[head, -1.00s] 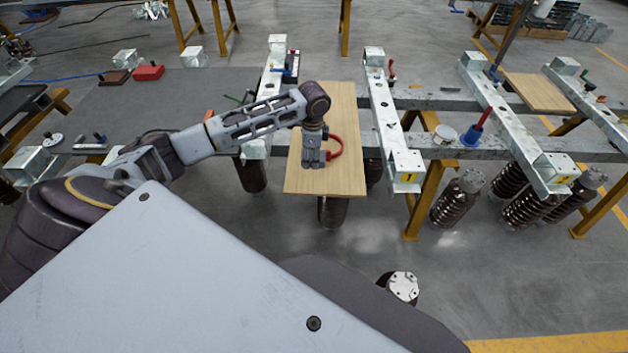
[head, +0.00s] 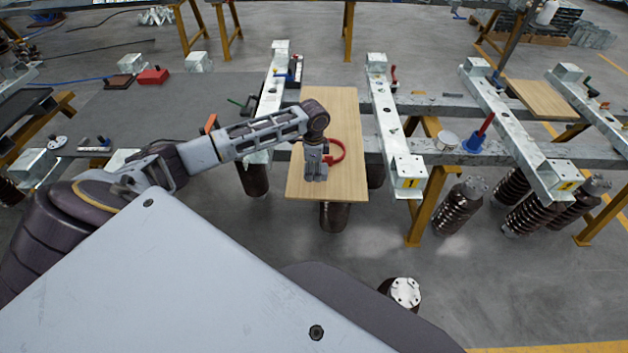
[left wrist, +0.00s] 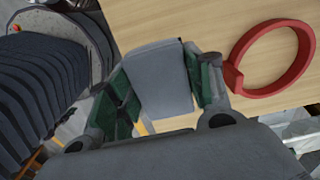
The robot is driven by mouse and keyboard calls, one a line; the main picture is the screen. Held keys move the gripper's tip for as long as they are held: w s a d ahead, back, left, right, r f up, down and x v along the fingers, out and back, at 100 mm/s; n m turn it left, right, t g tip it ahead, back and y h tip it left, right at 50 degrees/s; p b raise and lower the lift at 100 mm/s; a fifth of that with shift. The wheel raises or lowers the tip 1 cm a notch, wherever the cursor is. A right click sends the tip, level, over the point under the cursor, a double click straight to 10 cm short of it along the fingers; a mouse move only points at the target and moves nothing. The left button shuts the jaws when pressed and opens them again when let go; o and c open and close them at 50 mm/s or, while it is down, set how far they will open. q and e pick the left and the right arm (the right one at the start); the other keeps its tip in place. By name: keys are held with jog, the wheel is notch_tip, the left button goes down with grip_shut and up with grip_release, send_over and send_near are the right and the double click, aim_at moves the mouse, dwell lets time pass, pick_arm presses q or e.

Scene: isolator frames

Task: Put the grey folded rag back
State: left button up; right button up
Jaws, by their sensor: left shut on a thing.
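The grey folded rag (left wrist: 158,78) shows in the left wrist view between the green-padded fingers of my left gripper (left wrist: 160,85), which is shut on it. In the head view my left gripper (head: 315,172) is over the front part of a light wooden board (head: 335,110). The rag cannot be made out clearly there. In the left wrist view the rag overlaps the near edge of the board; I cannot tell whether it touches the board. My right gripper is not in view.
A red ring (head: 334,150) lies on the board right beside my left gripper. Galvanised beams (head: 390,120) flank the board. A blue funnel-like piece with a red handle (head: 474,140) stands farther right. Ribbed dark insulators (head: 458,205) hang below. The back of the board is clear.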

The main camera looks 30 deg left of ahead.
aim_at(314, 185)
pick_arm(q)
jog(key=shift+f, duration=0.95)
jog(key=shift+f, duration=0.1)
jog(key=shift+f, duration=1.8)
jog(key=o, duration=1)
notch_tip(314, 185, up, 12)
jog(key=shift+r, duration=0.1)
